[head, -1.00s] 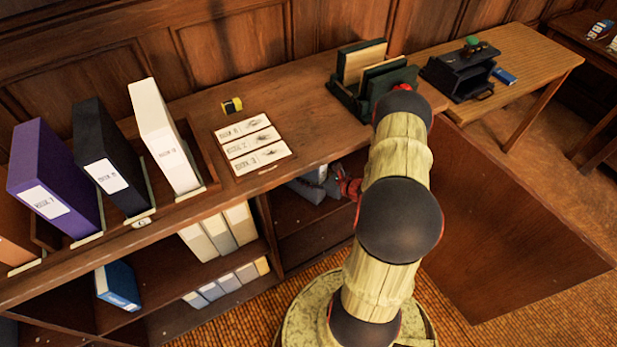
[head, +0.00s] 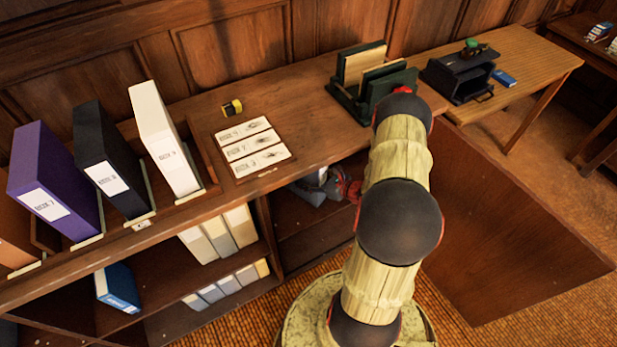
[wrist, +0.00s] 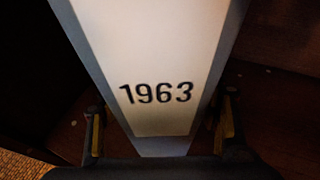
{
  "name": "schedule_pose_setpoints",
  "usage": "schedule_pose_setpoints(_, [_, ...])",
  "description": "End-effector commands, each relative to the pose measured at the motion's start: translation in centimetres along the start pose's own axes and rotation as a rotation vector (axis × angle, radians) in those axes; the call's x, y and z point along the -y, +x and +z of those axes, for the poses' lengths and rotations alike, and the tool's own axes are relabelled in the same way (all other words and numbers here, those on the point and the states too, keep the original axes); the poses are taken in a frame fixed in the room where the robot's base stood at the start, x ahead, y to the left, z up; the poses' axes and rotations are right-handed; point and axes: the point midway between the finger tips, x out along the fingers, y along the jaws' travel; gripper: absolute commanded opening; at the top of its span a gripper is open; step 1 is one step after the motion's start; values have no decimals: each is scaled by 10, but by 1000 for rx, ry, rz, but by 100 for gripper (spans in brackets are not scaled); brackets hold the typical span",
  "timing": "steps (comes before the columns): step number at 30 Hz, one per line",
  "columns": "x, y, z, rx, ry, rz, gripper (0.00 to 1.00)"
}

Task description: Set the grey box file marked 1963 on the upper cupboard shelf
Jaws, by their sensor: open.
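The grey box file (wrist: 160,45) marked 1963 on a white label fills the middle of the wrist view. Its spine faces my wrist camera. My gripper (wrist: 162,125) is open, with one finger on each side of the box file's lower end. A dark gap shows between each finger and the box. In the head view my gripper (head: 318,186) reaches into the right-hand bay of the cupboard (head: 298,246), below its top. The box file cannot be made out there. An upper shelf (head: 158,283) in the neighbouring bay holds pale files.
Purple (head: 52,175), black (head: 108,150) and white (head: 162,135) binders stand on the cupboard top, beside a card board (head: 268,173) and green file holder (head: 375,85). A blue binder (head: 118,288) stands below. An open door panel (head: 500,220) lies right of my arm.

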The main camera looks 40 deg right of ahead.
Motion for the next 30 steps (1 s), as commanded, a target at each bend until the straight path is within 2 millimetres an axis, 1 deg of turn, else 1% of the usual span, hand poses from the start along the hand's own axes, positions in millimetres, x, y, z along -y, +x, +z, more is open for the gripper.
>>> schedule_pose_setpoints(2, [0, -5, 2, -1, 1, -1, 62])
schedule_pose_setpoints(5, [1, -20, 4, 0, 2, -3, 62])
schedule_pose_setpoints(12, [2, -71, 5, 0, 3, -5, 62])
schedule_pose_setpoints(18, [1, -104, 4, 1, 1, -3, 62])
schedule_pose_setpoints(21, [1, -113, 3, 1, 1, -2, 62])
schedule_pose_setpoints(24, [0, -119, 2, 1, 0, -1, 62])
schedule_pose_setpoints(30, [0, -121, 1, 1, 0, 0, 62])
